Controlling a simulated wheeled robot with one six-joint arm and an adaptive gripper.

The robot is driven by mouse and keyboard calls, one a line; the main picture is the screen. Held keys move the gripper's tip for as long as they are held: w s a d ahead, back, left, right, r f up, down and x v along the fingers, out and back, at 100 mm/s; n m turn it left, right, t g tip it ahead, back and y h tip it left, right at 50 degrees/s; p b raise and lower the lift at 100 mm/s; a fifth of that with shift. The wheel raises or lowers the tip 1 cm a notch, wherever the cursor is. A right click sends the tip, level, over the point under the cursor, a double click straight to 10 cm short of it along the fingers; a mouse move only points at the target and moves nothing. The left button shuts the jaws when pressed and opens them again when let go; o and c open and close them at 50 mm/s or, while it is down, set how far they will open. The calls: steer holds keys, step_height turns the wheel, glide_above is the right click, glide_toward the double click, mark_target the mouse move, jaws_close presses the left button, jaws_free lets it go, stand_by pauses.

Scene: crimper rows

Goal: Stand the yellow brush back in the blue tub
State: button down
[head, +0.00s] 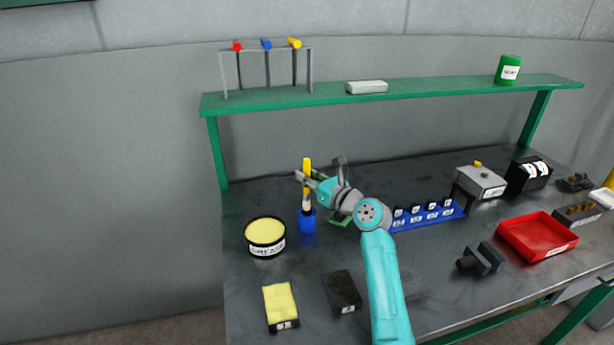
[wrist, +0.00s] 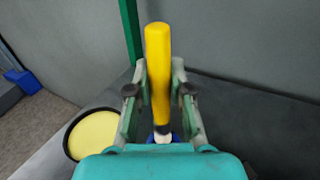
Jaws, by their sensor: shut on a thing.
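The yellow brush (head: 307,166) is upright in my gripper (head: 307,178), which is shut on its handle. In the wrist view the yellow handle (wrist: 158,70) rises between the two fingers (wrist: 158,92). The blue tub (head: 307,221) stands on the dark bench directly below the gripper. The pale lower part of the brush shows just above the tub's rim, and its lower end appears to be at or inside the tub's mouth. How deep it sits is hidden. A sliver of the blue tub (wrist: 176,138) shows in the wrist view.
A round grease tin (head: 265,232) stands left of the tub; it also shows in the wrist view (wrist: 92,136). A blue rack (head: 428,215) lies to the right. A yellow sponge (head: 281,303) and dark block (head: 342,290) are nearer. A green shelf (head: 400,92) runs above the back.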

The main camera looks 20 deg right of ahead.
mark_target(308, 197)
steer(key=shift+f, duration=3.1)
stand_by(0.6)
steer(key=shift+f, duration=0.3)
steer(key=shift+s+f, duration=0.1)
steer(key=shift+f, duration=0.4)
steer(key=shift+a+r, duration=0.1)
steer(key=shift+r, duration=0.3)
steer(key=shift+r, duration=2.65)
steer(key=shift+f, duration=0.35)
